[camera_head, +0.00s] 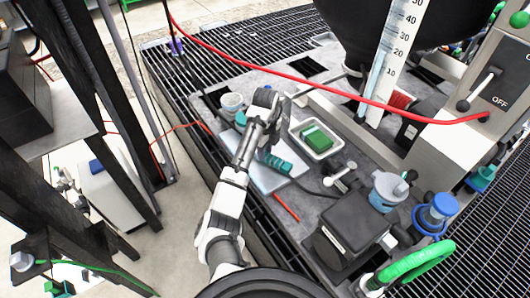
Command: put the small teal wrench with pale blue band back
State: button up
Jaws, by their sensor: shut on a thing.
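My arm reaches from the bottom up to the grey bench, and its wrist bends down there. My gripper (264,153) is low over a pale flat panel (262,182) and is shut on a teal object (279,164), which looks like the small teal wrench. Its pale blue band is too small to make out. The arm hides part of the gripper and the wrench's far end. I cannot tell whether the wrench touches the panel.
A white tray with a green block (317,138) is to the right. A red hose (330,88) crosses above the bench. A pale cup (232,103) is behind left.

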jog(key=shift+f, duration=0.4)
jog(key=o, duration=1.1)
jog(key=shift+r+p, duration=1.25)
jog(key=shift+r, duration=4.75)
